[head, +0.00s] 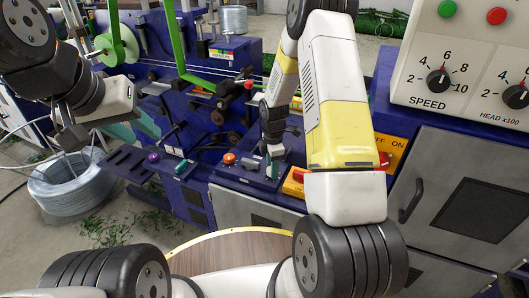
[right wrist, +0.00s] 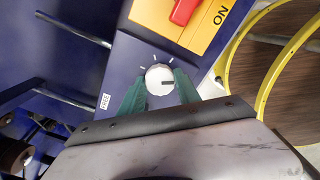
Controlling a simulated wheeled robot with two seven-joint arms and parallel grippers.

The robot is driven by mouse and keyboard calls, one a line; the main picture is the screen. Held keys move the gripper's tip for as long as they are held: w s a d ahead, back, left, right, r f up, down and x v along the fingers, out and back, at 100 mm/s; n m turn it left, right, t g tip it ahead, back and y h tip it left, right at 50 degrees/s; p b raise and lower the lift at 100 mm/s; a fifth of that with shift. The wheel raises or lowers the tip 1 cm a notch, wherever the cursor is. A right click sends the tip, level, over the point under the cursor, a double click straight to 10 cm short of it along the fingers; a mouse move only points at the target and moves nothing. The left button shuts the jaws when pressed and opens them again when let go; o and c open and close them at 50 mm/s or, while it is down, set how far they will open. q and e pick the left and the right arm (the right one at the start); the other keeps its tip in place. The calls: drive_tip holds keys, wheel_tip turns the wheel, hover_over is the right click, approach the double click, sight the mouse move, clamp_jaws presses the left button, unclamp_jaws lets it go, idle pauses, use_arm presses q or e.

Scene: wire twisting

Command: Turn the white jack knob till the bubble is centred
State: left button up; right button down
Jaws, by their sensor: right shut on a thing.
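The white jack knob (right wrist: 160,80) shows in the right wrist view, with a dark pointer line on its face and white tick marks around it on the blue panel. My right gripper (right wrist: 160,88) has its green fingers on both sides of the knob and is shut on it. In the head view my right gripper (head: 273,160) reaches down to the blue machine panel, and the knob is hidden there. My left gripper (head: 134,128) hangs at the left with its green fingers apart, holding nothing that I can see. I cannot make out the bubble in either view.
An orange plate with a red switch (right wrist: 184,10) lies close to the knob. An orange button (head: 229,158) sits left of my right gripper. A control box with a speed dial (head: 438,80) stands at the right. A wire coil (head: 70,190) lies at the left.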

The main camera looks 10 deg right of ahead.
drive_tip(key=m, duration=1)
drive_tip(key=shift+w, duration=0.1)
drive_tip(key=m, duration=0.9)
idle(0.4)
drive_tip(key=c, duration=0.9)
unclamp_jaws()
drive_tip(key=shift+o, duration=0.2)
